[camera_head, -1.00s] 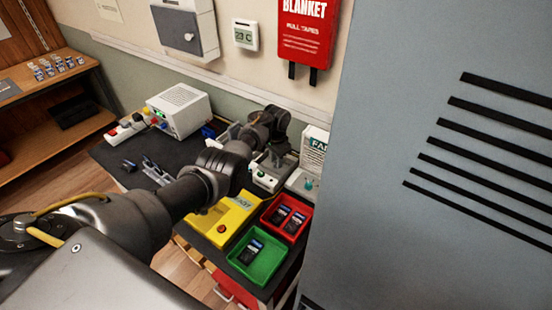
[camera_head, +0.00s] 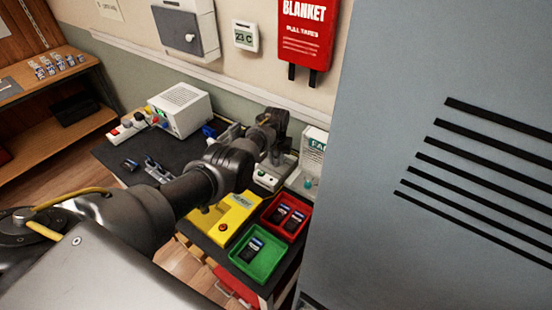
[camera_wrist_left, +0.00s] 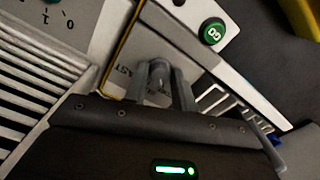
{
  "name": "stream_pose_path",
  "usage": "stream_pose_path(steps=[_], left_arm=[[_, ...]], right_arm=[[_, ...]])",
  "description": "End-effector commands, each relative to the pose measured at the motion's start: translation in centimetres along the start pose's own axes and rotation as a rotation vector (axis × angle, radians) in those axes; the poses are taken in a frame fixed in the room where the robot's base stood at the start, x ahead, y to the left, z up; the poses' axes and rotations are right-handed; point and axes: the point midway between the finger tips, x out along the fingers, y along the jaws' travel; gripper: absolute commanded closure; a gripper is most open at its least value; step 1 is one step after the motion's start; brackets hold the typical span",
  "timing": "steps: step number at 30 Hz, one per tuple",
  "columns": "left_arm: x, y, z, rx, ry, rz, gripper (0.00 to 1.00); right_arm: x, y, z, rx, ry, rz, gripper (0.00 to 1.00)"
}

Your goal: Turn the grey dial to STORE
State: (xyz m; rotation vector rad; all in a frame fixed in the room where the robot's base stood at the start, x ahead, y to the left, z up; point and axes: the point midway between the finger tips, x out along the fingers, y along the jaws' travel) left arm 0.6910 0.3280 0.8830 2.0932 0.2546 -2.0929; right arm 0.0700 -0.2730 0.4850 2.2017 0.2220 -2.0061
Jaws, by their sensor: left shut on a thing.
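My left gripper (camera_head: 273,157) reaches over the far side of the dark bench, at a light-coloured device with a green button (camera_head: 262,172). In the left wrist view its two fingers (camera_wrist_left: 160,90) are shut on the rounded grey dial (camera_wrist_left: 158,70), which stands on a grey panel. Dark lettering shows beside the fingers, upside down and partly covered; I cannot read the STORE mark. The green button, marked GO, also shows in the left wrist view (camera_wrist_left: 212,31). In the head view my arm and gripper hide the dial. My right gripper is not in view.
A teal knob (camera_head: 308,183) stands on the neighbouring device at right. A red tray (camera_head: 266,221) and a green tray (camera_head: 238,270) holding phones, and a yellow device (camera_head: 209,221), lie in front. A large grey cabinet (camera_head: 400,110) closes off the right side.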

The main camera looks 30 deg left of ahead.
Motion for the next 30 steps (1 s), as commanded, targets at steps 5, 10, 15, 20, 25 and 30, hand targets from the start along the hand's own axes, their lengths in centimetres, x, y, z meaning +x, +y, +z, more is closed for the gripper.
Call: stream_pose_path(steps=[5, 10, 15, 20, 25, 30], left_arm=[[0.02, 0.03, 0.02, -0.024, -0.001, 0.0, 0.96], [0.03, 0.02, 0.02, -0.029, 0.0, 0.0, 0.96], [0.03, 0.02, 0.02, -0.028, 0.0, 0.0, 0.96], [0.03, 0.02, 0.01, -0.027, 0.0, 0.0, 0.59], [0.02, 0.01, 0.01, -0.027, 0.0, 0.0, 0.52], [-0.12, 0.01, -0.01, -0.027, 0.0, 0.0, 0.52]], right_arm=[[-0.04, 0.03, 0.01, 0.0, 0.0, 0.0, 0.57], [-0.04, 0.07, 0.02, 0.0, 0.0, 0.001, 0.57], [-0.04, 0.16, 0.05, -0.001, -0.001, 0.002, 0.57], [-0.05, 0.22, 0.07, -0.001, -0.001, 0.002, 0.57], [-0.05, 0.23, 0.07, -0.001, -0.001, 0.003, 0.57], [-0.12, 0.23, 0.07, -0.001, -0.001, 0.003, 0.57]])
